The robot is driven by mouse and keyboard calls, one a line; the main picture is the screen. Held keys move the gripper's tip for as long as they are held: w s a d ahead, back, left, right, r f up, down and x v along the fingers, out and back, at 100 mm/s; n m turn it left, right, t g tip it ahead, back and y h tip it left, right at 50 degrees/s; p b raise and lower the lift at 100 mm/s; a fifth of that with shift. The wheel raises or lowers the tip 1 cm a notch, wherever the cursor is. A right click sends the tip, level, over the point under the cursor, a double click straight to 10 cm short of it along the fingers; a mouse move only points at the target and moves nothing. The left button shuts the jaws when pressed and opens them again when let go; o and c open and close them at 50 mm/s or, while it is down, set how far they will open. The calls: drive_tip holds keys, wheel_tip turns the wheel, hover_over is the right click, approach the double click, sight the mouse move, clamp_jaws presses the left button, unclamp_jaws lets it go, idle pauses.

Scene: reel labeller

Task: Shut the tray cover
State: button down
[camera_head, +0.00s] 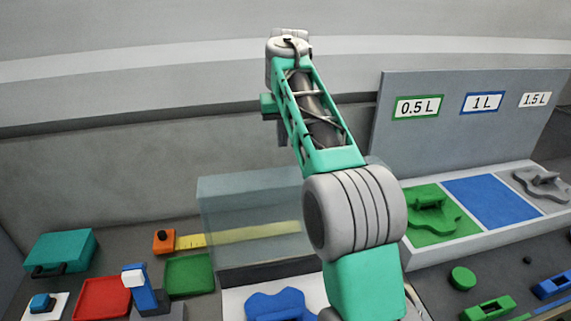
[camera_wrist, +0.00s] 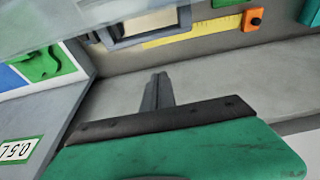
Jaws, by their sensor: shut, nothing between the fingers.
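A clear, see-through cover (camera_head: 240,215) stands raised at the middle of the bench, left of my arm. Below it is a pale tray (camera_head: 235,300) with a blue irregular piece (camera_head: 278,304) on it; my arm hides their right side. In the wrist view a clear sheet (camera_wrist: 110,18), seemingly the cover, crosses the top left, apart from my gripper. My gripper (camera_wrist: 159,78) is shut and empty, pointing toward a bare grey surface. In the head view my arm rises in front of the back wall, and the fingers cannot be made out.
An upright board (camera_head: 470,130) carries volume labels at right, above a platform with green, blue and grey areas. A yellow ruler (camera_head: 240,234) with an orange block (camera_head: 163,240) lies behind the cover. Red (camera_head: 102,298) and green (camera_head: 188,274) trays, a teal box (camera_head: 62,252) and a blue-and-white device (camera_head: 143,290) stand left.

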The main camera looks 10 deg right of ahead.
drive_tip(key=shift+s+f+b, duration=0.45)
drive_tip(key=shift+f+b, duration=0.35)
drive_tip(key=shift+s+f+b, duration=0.4)
drive_tip(key=shift+f+b, duration=0.35)
drive_tip(key=shift+f, duration=0.1)
drive_tip(key=shift+s+f+b, duration=0.45)
drive_tip(key=shift+f+b, duration=0.35)
drive_tip(key=shift+s+r, duration=0.1)
drive_tip(key=shift+d+b, duration=0.1)
drive_tip(key=shift+b, duration=0.2)
